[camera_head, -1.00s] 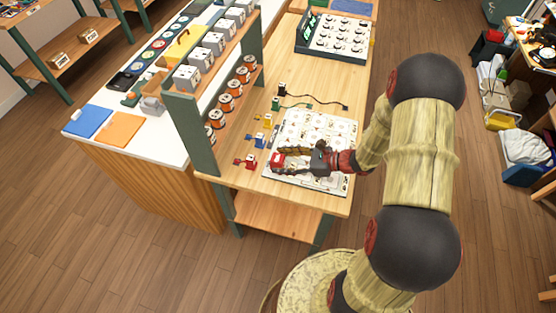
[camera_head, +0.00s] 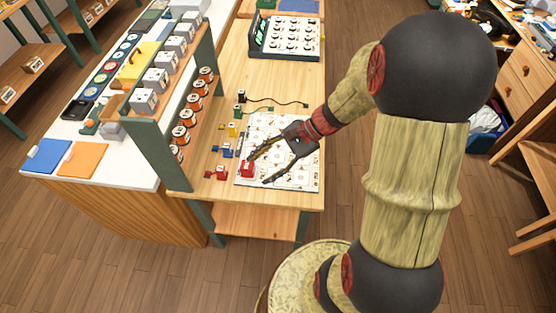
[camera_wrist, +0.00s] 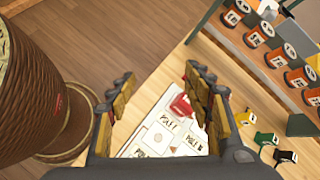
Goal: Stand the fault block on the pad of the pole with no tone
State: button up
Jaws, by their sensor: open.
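A red block (camera_head: 247,168) stands on the left front part of the white printed board (camera_head: 300,183); it looks like the fault block. It also shows in the wrist view (camera_wrist: 181,106), beside my right-hand finger and close to a card lettered like "POLE 1" (camera_wrist: 166,126). Another card (camera_wrist: 190,146) reads like "POLE 2". My gripper (camera_head: 258,170) is open and empty above the board, fingers pointing left, with the red block just past the tips. In the wrist view my gripper (camera_wrist: 160,78) shows both fingers spread. Which pole has no tone cannot be told.
Small red (camera_head: 217,173), blue (camera_head: 222,150), yellow (camera_head: 233,130) and black (camera_head: 240,97) pieces stand left of the board. A green-posted rack with orange spools (camera_head: 186,118) stands farther left. A keypad panel (camera_head: 288,38) is at the back.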

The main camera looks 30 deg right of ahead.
jog(key=s+r+n+t+h, duration=0.1)
jog(key=s+r+n+h, duration=0.3)
jog(key=r+n, duration=0.4)
jog(key=s+a+r+n+t+h, duration=0.1)
jog(key=s+r+n+h, duration=0.4)
jog(key=r, duration=0.5)
jog(key=s+n+t, duration=0.1)
jog(key=s+n, duration=0.1)
jog(key=n, duration=0.1)
jog(key=shift+s+a, duration=0.25)
jog(key=shift+s, duration=0.05)
jog(key=shift+r, duration=0.1)
